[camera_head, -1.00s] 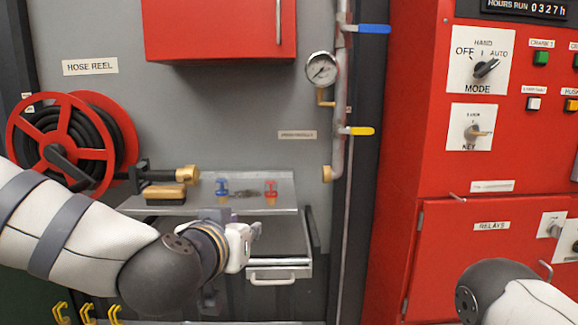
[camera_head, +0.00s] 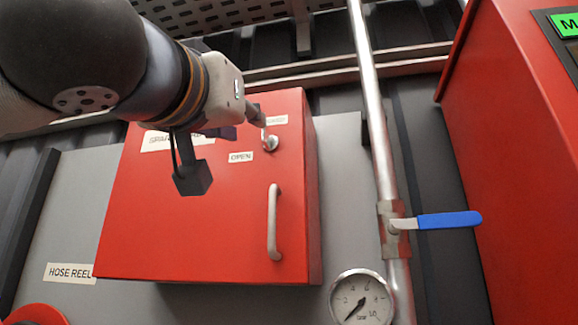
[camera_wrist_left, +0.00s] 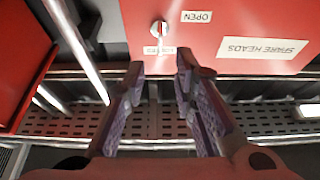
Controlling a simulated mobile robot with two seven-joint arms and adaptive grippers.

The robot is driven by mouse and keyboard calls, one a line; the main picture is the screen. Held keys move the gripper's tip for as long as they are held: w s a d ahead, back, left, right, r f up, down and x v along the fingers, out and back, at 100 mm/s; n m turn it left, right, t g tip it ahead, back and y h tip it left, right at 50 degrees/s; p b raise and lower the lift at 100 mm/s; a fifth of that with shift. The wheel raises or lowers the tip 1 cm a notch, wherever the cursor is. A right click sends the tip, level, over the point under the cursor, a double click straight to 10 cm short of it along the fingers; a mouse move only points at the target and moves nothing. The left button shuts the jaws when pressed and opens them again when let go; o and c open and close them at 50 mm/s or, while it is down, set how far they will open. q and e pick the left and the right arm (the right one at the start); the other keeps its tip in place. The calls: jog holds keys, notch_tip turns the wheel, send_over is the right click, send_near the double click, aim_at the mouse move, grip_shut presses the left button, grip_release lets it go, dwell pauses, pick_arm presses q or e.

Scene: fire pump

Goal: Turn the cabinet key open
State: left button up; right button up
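The red cabinet (camera_head: 205,225) hangs on the grey wall with a pale vertical handle. Its small silver key (camera_head: 270,142) sits in the lock at the upper right of the door. An OPEN label (camera_head: 240,157) is below left of the key, and another label, partly covered, is above it. My left gripper (camera_head: 257,116) is just by the key, its fingers partly hidden by the wrist. In the left wrist view, its fingers (camera_wrist_left: 159,68) are apart and empty, and the key (camera_wrist_left: 159,31) lies ahead of the gap, apart from both tips. My right gripper is out of view.
A vertical pipe (camera_head: 370,100) with a blue-handled valve (camera_head: 449,220) and a pressure gauge (camera_head: 361,299) runs right of the cabinet. A red panel (camera_head: 510,130) stands farther right. A perforated tray or shelf (camera_head: 230,15) is above.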

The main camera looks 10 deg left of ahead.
aim_at(263, 131)
pick_arm(q)
jog(key=x, duration=1)
jog(key=shift+w, duration=0.15)
grip_shut()
